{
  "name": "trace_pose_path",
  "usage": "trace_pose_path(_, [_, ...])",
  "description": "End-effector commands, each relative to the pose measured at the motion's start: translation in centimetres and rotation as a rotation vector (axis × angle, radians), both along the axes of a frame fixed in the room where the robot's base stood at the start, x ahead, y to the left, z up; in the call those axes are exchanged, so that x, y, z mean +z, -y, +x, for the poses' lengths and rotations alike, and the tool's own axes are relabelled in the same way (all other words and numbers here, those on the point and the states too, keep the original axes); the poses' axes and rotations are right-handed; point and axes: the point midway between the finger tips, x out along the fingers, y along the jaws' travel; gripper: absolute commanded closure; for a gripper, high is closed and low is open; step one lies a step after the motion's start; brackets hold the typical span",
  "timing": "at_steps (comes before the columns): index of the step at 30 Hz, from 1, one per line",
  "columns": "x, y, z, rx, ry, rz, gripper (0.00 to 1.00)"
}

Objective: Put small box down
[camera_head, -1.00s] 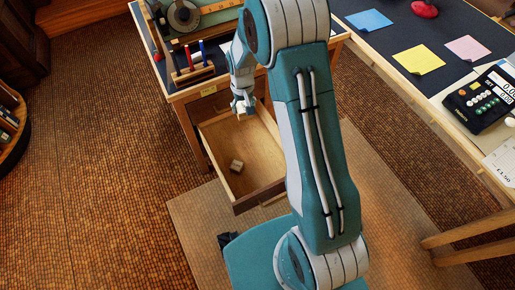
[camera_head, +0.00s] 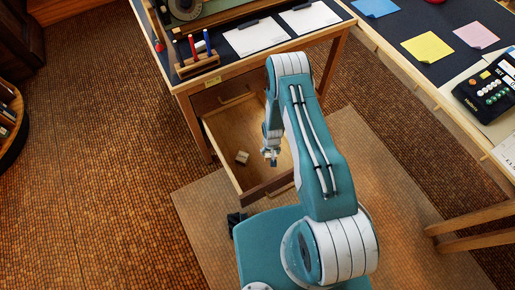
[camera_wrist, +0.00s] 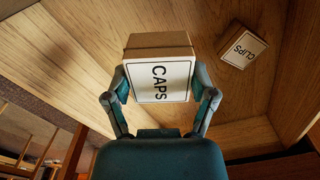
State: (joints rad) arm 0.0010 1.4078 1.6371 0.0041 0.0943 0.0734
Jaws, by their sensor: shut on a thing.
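My gripper (camera_wrist: 161,92) is shut on a small cardboard box (camera_wrist: 159,44) with a white label reading CAPS, seen in the wrist view. One finger is at each side of the box. In the head view my gripper (camera_head: 271,158) is over the right part of the open wooden drawer (camera_head: 225,128). Whether the held box touches the drawer floor I cannot tell. A second small box (camera_wrist: 243,47), labelled CLIPS, lies in the drawer, apart from the held one; it also shows in the head view (camera_head: 242,157).
The drawer juts from a desk (camera_head: 260,58) carrying papers (camera_head: 255,36) and a wooden pen rack (camera_head: 197,64). A second table (camera_head: 385,50) with coloured notes and a calculator (camera_head: 490,92) is at right. The drawer floor around the CLIPS box is bare.

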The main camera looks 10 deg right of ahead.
Motion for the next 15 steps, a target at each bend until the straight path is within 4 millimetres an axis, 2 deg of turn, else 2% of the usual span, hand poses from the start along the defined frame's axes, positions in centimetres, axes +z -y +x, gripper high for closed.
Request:
trace_pose_path(3, [-2.4, 0.0, -0.1, 0.0, -0.003, 0.0, 0.77])
trace_pose_path(6, [-3.9, 0.0, -0.1, 0.0, -0.002, 0.0, 0.77])
trace_pose_path(11, [-5.2, 0.0, -0.1, 0.0, -0.002, 0.0, 0.77])
trace_pose_path(15, [-7.3, 0.0, -0.1, 0.0, -0.003, 0.0, 0.77])
